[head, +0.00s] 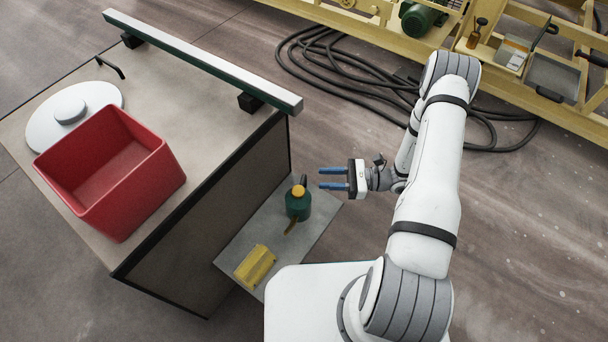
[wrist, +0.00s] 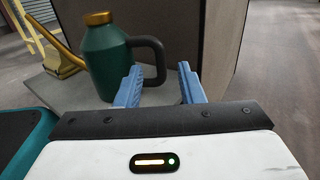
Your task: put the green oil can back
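The green oil can (head: 298,204) stands upright on a low grey shelf (head: 318,228) at the side of the workbench. It has a yellow-gold cap and a brown spout, and in the wrist view the can (wrist: 106,62) shows its dark handle on the right. My gripper (head: 322,178) is to the right of the can with its blue fingers pointing left toward it. In the wrist view the gripper (wrist: 160,85) is open, with a clear gap between the fingers. The left finger overlaps the lower handle in the picture; I cannot tell whether they touch.
A yellow block-like object (head: 255,266) lies on the shelf near the can. The bench top (head: 200,75) holds a red bin (head: 110,170), a white round lid (head: 45,128) and a long rail (head: 200,60). Black hoses (head: 340,60) lie on the floor near a yellow frame (head: 400,42).

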